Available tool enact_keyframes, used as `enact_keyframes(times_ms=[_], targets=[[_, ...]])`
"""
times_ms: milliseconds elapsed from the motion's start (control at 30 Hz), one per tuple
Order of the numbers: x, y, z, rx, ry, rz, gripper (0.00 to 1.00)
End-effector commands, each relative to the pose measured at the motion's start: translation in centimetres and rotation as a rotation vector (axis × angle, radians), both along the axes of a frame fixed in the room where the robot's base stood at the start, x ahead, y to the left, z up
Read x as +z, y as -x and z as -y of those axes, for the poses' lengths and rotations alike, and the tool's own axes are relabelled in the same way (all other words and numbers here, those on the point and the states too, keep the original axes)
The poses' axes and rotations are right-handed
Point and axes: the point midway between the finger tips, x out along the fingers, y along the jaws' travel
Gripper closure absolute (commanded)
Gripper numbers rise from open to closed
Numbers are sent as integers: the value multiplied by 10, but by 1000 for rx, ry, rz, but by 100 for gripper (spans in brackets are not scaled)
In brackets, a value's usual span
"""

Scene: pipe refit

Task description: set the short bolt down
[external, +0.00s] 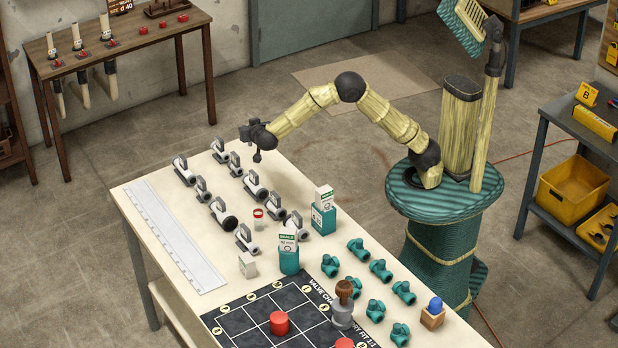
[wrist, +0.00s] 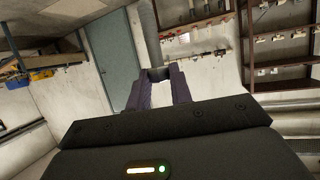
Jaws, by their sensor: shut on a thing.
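My gripper (external: 244,132) is held out level above the far end of the pale workbench (external: 205,268), clear of its top. In the wrist view its two dark purple fingers (wrist: 157,82) point toward the back wall. They are shut on the short bolt, of which at most a small dark piece shows between the fingertips. The bolt's shape and tilt cannot be made out in either view.
Several white-and-grey valves (external: 222,215) stand in rows below my gripper. A long white ruler strip (external: 172,235) lies along the left edge. Teal cartons (external: 289,260), teal fittings (external: 376,310) and a dark grid mat (external: 250,320) with red pieces fill the near end.

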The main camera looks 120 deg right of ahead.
Motion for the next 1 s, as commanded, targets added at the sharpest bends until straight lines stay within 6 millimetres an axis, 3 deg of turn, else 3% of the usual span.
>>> enact_keyframes(times_ms=[33,200,467,700,1000], targets=[[0,18,13,-28,0,0,100],[0,60,41,-90,-1,1,100],[-1,106,64,-155,-5,4,100],[-45,102,63,-149,-7,1,100],[-51,102,63,-149,-5,4,100]])
